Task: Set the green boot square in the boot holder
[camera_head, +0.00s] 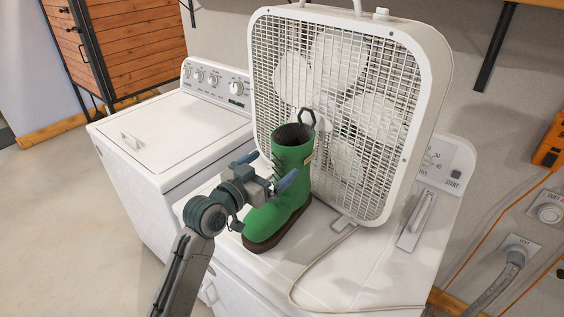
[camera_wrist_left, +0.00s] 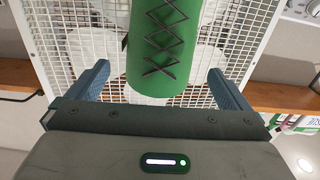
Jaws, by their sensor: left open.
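The green boot (camera_head: 287,184) stands upright on the white machine top, just in front of the box fan. It has a dark sole, black lacing and a dark loop at its open top. My left gripper (camera_head: 268,170) is open at the laced front of the boot's shaft. In the left wrist view, the boot (camera_wrist_left: 163,50) shows between the two spread blue-grey fingers of the gripper (camera_wrist_left: 158,70), with gaps on both sides. I cannot make out a boot holder in either view. My right gripper is not in view.
A large white box fan (camera_head: 345,110) stands close behind the boot. Its cord (camera_head: 305,275) runs along the front of the machine top (camera_head: 375,262). A second white machine (camera_head: 170,135) stands to the left. Bare floor (camera_head: 80,220) lies at the left.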

